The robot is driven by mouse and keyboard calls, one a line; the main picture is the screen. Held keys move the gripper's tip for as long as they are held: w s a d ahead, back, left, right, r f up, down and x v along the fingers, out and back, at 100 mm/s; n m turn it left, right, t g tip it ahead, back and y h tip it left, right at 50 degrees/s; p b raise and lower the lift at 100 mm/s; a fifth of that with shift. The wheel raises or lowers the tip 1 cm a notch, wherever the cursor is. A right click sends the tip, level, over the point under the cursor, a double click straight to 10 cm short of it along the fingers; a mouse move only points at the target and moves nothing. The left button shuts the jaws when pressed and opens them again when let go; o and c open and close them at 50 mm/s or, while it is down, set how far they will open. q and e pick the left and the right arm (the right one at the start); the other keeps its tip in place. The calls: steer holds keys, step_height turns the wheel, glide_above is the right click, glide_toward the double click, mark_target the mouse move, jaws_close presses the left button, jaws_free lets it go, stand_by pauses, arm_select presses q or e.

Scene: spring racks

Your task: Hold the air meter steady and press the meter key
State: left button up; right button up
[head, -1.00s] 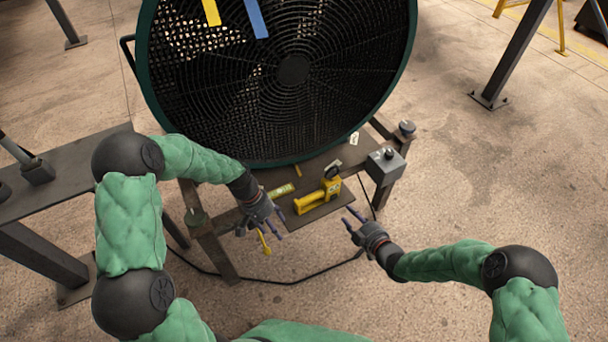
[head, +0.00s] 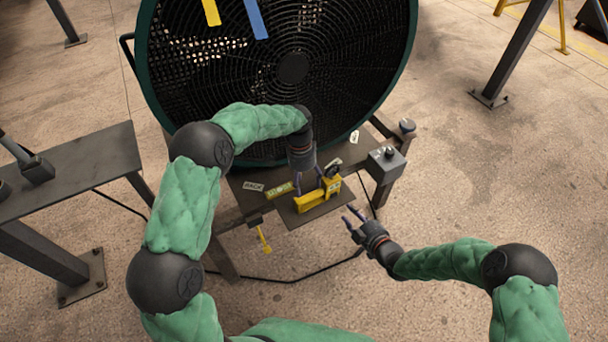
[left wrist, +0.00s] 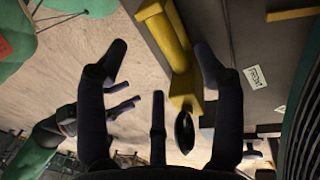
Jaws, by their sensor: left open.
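The yellow air meter (head: 312,203) lies on a dark mat (head: 300,219) at the front of the bench, its black round part (head: 331,170) at the right end. My left gripper (head: 309,182) hangs over it from behind, fingers pointing down. In the left wrist view the open fingers (left wrist: 163,55) are spread with the yellow meter (left wrist: 178,55) between them, nearer the right finger; contact cannot be told. My right gripper (head: 352,214) is open and empty, right of the mat and apart from the meter. I cannot make out the meter key.
A large caged fan (head: 290,70) stands right behind the bench. A grey box (head: 385,167) with a knob sits at the bench's right end. A yellow tool (head: 264,240) hangs at the front left. A cable runs on the floor.

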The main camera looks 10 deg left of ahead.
mark_target(307, 198)
arm_select(q)
steer(key=f, duration=0.5)
steer(key=s+d+f, duration=0.1)
steer(key=f, duration=0.1)
steer(key=shift+f, duration=0.15)
jaws_close()
steer(key=shift+s, duration=0.1)
stand_by(2.1)
arm_select(e)
jaws_close()
stand_by(1.0)
steer(key=shift+a, duration=0.1)
